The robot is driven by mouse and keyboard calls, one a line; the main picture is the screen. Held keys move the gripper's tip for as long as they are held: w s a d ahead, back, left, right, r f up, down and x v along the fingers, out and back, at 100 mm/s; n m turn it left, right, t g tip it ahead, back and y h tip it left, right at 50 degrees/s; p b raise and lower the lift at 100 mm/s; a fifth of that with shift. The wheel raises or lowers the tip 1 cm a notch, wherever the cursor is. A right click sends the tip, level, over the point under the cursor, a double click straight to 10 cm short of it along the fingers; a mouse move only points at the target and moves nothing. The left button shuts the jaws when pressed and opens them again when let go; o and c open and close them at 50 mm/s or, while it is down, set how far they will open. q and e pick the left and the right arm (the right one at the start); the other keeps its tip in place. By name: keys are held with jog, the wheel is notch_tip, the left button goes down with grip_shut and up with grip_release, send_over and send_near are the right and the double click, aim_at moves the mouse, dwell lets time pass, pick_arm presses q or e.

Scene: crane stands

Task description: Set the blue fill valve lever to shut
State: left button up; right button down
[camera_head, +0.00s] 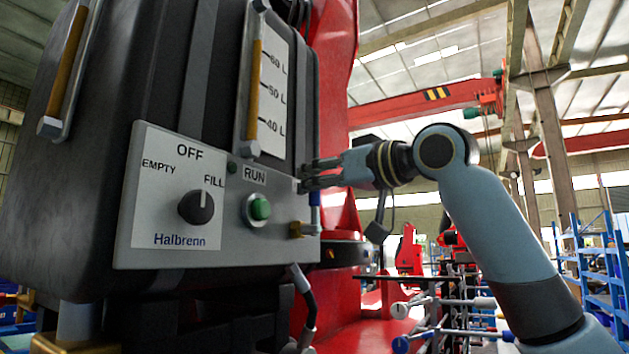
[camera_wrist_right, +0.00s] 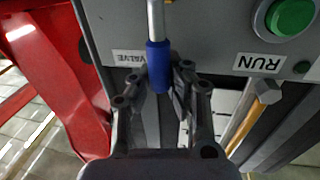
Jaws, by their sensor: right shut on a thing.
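The blue fill valve lever (camera_head: 315,196) stands roughly upright at the right end of the grey control panel (camera_head: 270,241), above a brass valve body (camera_head: 298,230). In the right wrist view its blue sleeve (camera_wrist_right: 158,62) on a silver rod lies between the fingers. My right gripper (camera_head: 306,176) comes in from the right and is shut on the blue lever, covering its upper end in the head view. The right gripper also shows in the wrist view (camera_wrist_right: 159,82). A VALVE label (camera_wrist_right: 129,57) sits beside the lever. My left gripper is not in view.
The panel also carries a black selector knob (camera_head: 196,206), pointing up, and a green RUN button (camera_head: 260,208) left of the lever. A sight gauge (camera_head: 254,92) rises above. A red column (camera_head: 335,60) stands behind the tank; a blue rack (camera_head: 600,265) is far right.

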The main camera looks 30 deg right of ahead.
jog(key=shift+w+a+f, duration=0.1)
jog(key=shift+w+a, duration=0.05)
jog(key=shift+w, duration=0.05)
dwell(0.6)
